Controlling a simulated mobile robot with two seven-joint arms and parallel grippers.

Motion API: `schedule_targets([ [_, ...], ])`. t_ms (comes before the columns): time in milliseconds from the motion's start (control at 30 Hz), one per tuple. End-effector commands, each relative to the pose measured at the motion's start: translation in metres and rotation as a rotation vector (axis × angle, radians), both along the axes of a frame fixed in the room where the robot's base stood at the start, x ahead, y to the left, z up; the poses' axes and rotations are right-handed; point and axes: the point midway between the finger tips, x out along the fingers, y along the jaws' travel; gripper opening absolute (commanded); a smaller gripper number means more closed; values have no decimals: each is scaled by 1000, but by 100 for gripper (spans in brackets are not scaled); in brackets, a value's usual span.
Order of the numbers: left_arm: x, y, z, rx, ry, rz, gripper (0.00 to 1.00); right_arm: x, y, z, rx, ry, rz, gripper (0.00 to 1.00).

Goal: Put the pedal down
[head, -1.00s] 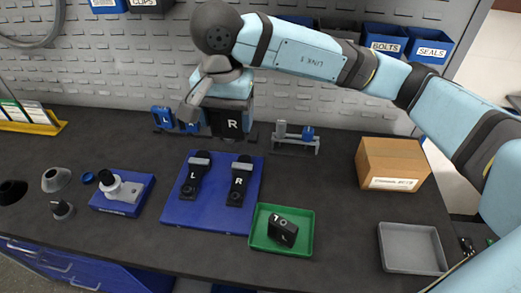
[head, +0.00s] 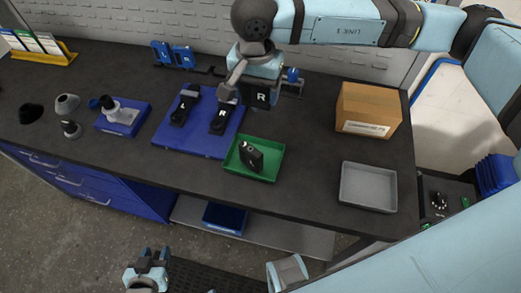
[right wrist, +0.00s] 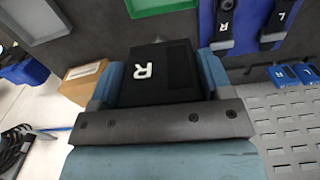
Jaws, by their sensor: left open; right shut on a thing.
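My right gripper (head: 260,75) is shut on a black pedal marked R (head: 262,97), held behind the green tray, near the board's back right corner. In the right wrist view the pedal (right wrist: 150,72) sits between the two blue fingers. The blue board (head: 190,146) carries two black crank arms, marked L (head: 181,108) and R (head: 221,118). My left gripper (head: 149,258) is open and empty, low in front of the bench.
A grey tray (head: 368,188) and a cardboard box (head: 368,110) stand at the right. A blue block with a grey part (head: 122,122) and several small parts stand at the left. A small stand behind is partly hidden by my right gripper. The bench between green and grey trays is clear.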

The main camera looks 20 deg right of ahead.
Motion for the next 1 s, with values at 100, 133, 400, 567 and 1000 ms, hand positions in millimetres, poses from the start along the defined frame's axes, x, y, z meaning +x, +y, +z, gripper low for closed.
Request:
schedule_targets([
  [100, 2, 2, 8, 3, -5, 1, 43, -1, 0, -30, -2, 5, -2, 44],
  [133, 2, 2, 9, 3, -6, 1, 43, -1, 0, -38, -1, 7, -2, 44],
  [400, 4, 2, 24, 0, -14, 1, 43, -1, 0, -109, -1, 5, -1, 44],
  [567, 4, 1, 27, -1, -14, -1, 43, 0, 0, -134, 0, 3, 0, 44],
  [1000, 1, 0, 28, -1, -3, -1, 43, -1, 0, -181, 0, 3, 0, 44],
])
